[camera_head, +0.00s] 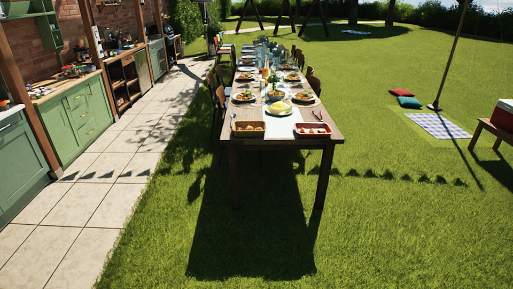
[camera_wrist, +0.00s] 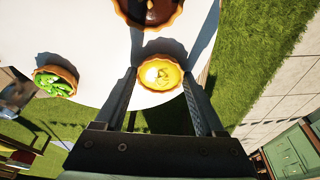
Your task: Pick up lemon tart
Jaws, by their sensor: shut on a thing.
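The lemon tart (camera_wrist: 159,76) is small and round, with a golden crust, yellow filling and a pale topping. It shows in the wrist view between the two fingertips of my gripper (camera_wrist: 160,82). My gripper is shut on it, with one finger at each side of the crust. The tart appears over the edge of a white surface (camera_wrist: 100,27); I cannot tell if it touches that surface. I cannot make out the tart or my gripper in the head view.
In the wrist view a chocolate tart (camera_wrist: 148,10) lies close beyond, and a green-topped tart (camera_wrist: 55,82) lies left. In the head view a long laid table (camera_head: 243,138) stands on grass, with green cabinets (camera_head: 78,120) left and a bench (camera_head: 494,131) right.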

